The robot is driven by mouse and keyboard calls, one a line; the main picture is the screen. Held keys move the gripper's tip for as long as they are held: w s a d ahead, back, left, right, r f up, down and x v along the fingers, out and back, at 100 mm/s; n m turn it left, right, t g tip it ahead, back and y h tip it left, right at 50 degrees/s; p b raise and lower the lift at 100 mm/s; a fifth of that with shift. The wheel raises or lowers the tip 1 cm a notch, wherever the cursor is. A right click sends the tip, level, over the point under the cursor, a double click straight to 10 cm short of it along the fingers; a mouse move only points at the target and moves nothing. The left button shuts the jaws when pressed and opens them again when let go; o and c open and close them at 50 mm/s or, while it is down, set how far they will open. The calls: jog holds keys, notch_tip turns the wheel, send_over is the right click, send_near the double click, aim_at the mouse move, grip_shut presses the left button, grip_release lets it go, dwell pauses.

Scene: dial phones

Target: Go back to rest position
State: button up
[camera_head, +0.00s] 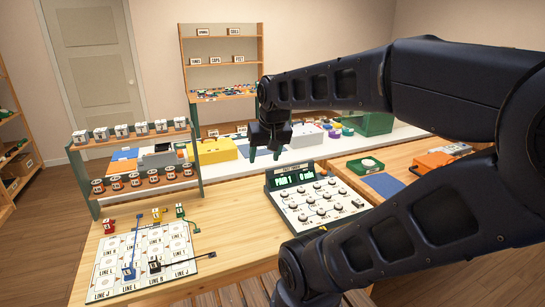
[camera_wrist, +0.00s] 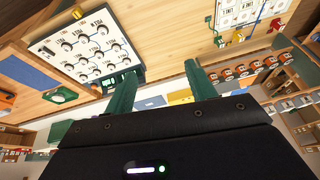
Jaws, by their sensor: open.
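My gripper (camera_head: 265,152) is raised over the back part of the wooden table in the head view, its green fingers pointing down. In the wrist view, my gripper (camera_wrist: 162,82) shows two green fingers spread apart with nothing between them. The white dial panel (camera_head: 316,204) with several knobs and a dark display stands on the table, right of and nearer than the gripper. It also shows at upper left in the wrist view (camera_wrist: 86,52). My gripper appears clear of the panel.
A labelled line board (camera_head: 142,258) with coloured plugs and cords lies at front left. A two-tier rack (camera_head: 135,160) of small jars stands behind it. A yellow box (camera_head: 215,150) is on the back counter. The wooden table (camera_head: 235,235) is bare between board and panel.

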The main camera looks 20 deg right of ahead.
jog(key=shift+s+d+n, duration=0.5)
jog(key=shift+s+d, duration=0.25)
jog(key=shift+s, duration=0.3)
